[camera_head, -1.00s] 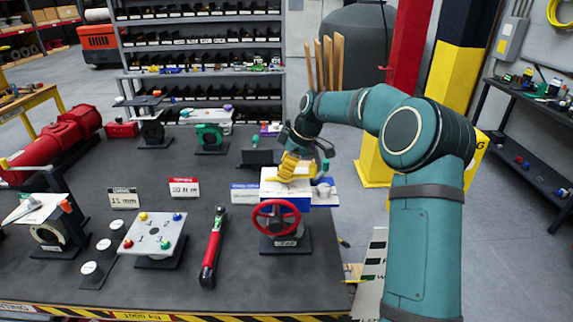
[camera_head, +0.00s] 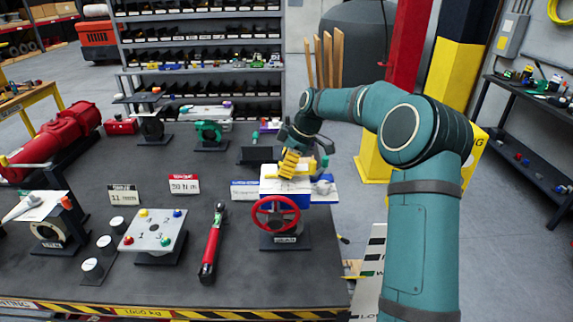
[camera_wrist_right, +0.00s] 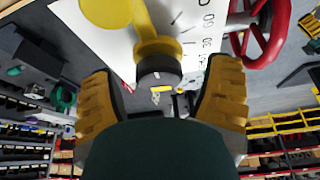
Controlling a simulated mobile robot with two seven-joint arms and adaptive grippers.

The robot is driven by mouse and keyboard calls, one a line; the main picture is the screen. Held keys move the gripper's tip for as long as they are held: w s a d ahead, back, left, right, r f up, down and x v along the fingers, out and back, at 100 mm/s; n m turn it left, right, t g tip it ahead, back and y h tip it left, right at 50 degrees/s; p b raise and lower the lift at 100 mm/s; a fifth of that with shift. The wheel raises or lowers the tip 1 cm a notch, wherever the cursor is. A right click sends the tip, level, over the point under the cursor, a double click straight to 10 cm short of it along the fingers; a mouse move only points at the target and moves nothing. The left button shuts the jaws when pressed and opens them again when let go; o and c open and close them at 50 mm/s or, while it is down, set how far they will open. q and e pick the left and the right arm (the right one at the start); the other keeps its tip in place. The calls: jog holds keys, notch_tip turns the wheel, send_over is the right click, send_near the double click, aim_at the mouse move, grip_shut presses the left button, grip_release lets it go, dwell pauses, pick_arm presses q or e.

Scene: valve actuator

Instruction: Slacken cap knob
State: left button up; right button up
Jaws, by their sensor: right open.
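The valve unit stands near the front right of the bench, with a white dial plate (camera_head: 264,186) on top and a red handwheel (camera_head: 276,212) at its front. My right gripper (camera_head: 292,164) is over the plate, its yellow fingers pointing down. In the right wrist view, a short dark round knob (camera_wrist_right: 158,72) on a yellow part (camera_wrist_right: 157,48) lies between the open fingers (camera_wrist_right: 160,76). A gap shows on each side of it. The marked plate (camera_wrist_right: 190,25) and the red handwheel (camera_wrist_right: 262,30) are beyond. In the head view the gripper hides the knob. My left gripper is out of view.
A red and black tool (camera_head: 212,243) lies left of the valve unit. A grey panel with coloured knobs (camera_head: 153,232) stands farther left. Small label signs (camera_head: 184,184) stand behind. Bare bench top lies in front, up to the striped edge.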

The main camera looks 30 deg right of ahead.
jog(key=v, duration=1.2)
jog(key=shift+f, duration=0.1)
